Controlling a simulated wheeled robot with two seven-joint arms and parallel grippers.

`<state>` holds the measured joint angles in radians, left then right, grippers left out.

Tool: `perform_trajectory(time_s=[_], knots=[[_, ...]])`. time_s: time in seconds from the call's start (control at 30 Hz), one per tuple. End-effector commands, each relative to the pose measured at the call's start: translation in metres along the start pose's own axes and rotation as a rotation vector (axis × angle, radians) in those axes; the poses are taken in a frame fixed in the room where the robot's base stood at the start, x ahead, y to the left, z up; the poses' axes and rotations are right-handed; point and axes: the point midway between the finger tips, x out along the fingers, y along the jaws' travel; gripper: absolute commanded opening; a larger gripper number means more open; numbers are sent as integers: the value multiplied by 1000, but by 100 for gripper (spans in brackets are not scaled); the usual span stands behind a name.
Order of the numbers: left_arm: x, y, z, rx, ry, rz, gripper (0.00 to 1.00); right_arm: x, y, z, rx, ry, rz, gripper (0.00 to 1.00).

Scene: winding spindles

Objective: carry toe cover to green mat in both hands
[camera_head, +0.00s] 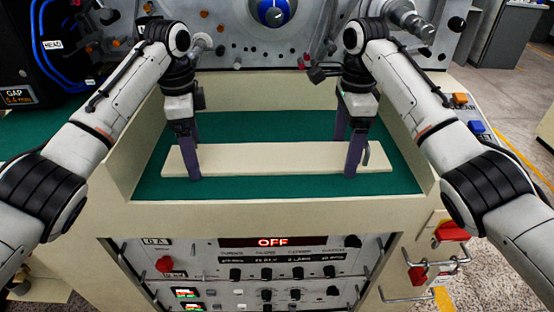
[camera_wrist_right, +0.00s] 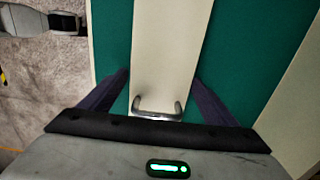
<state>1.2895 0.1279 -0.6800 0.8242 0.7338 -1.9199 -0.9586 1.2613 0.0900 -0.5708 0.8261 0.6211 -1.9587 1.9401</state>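The toe cover is a long cream board (camera_head: 275,158) lying level across the recess, with a metal handle (camera_head: 367,152) near its right end. It also shows in the right wrist view (camera_wrist_right: 165,55), handle included. The green mat (camera_head: 270,189) spreads under and around it; I cannot tell whether the board touches it. My left gripper (camera_head: 188,160) has its near finger against the front edge near the left end; its far finger is mostly hidden. My right gripper (camera_head: 349,158) spans the board's width near the right end.
Cream walls (camera_head: 270,213) frame the recess on its sides and front. A machine face with a blue dial (camera_head: 272,12) stands behind. A control panel reading OFF (camera_head: 272,242) is below the front edge. A black housing (camera_head: 60,50) stands at the left.

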Motion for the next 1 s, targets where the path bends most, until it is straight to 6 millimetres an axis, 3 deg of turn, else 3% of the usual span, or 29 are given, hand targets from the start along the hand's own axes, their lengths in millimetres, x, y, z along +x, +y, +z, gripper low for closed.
perform_trajectory(time_s=[0.07,0.63,0.77,1.0], knots=[[-1,0,1,1,0,0,100,0,0,0,0,0,-1,96],[-6,1,-2,10,2,3,100,-1,-1,0,1,0,-6,97],[-23,1,-2,10,3,2,100,-1,-1,0,1,0,-6,97],[-76,0,0,7,0,-1,100,-1,-2,0,1,0,-6,97]])
